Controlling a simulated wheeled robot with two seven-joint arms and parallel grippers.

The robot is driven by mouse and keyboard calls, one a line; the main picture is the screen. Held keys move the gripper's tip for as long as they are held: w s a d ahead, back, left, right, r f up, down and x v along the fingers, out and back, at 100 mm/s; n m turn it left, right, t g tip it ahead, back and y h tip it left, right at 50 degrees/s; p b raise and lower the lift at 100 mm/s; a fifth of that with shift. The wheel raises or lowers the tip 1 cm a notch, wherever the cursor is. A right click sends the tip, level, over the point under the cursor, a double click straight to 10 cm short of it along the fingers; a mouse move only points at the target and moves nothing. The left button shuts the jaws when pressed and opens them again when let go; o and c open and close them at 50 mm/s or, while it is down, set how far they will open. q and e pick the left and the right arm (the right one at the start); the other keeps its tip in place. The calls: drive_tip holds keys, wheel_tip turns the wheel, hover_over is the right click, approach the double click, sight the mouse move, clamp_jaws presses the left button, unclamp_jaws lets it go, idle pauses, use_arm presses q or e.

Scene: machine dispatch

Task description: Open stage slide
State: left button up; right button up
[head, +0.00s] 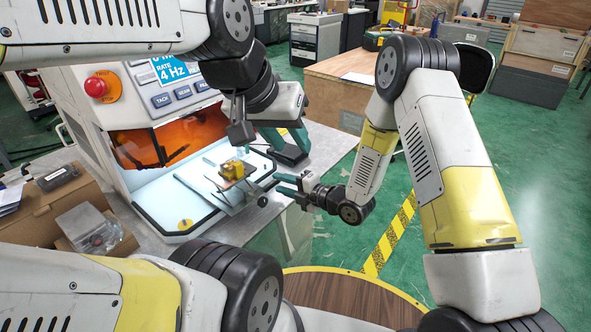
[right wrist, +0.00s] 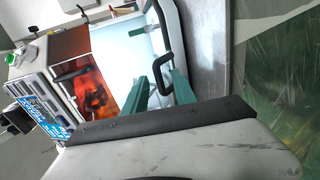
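The stage slide (head: 211,193) is a thin grey plate on the white deck in front of the machine's orange window. A small yellow piece (head: 236,170) sits on it. A black handle (right wrist: 167,70) shows at the deck's outer edge in the right wrist view. My right gripper (head: 279,184) is beside this edge with its teal fingers pointing at it. In the right wrist view, the fingers (right wrist: 160,82) are spread apart with the handle between their tips; contact is unclear. My left gripper (head: 287,157) hangs above the deck's far right side. Its finger gap is hidden.
The white machine has a red stop button (head: 96,87) and an orange window (head: 185,138). A cardboard box (head: 38,215) stands at the left. A wooden crate (head: 330,93) is behind. Green floor (head: 540,170) is open at the right.

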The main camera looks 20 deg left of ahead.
drive_tip(key=v, duration=0.7)
drive_tip(key=shift+s+d, duration=0.15)
drive_tip(key=shift+d, duration=0.2)
drive_tip(key=shift+r, duration=0.1)
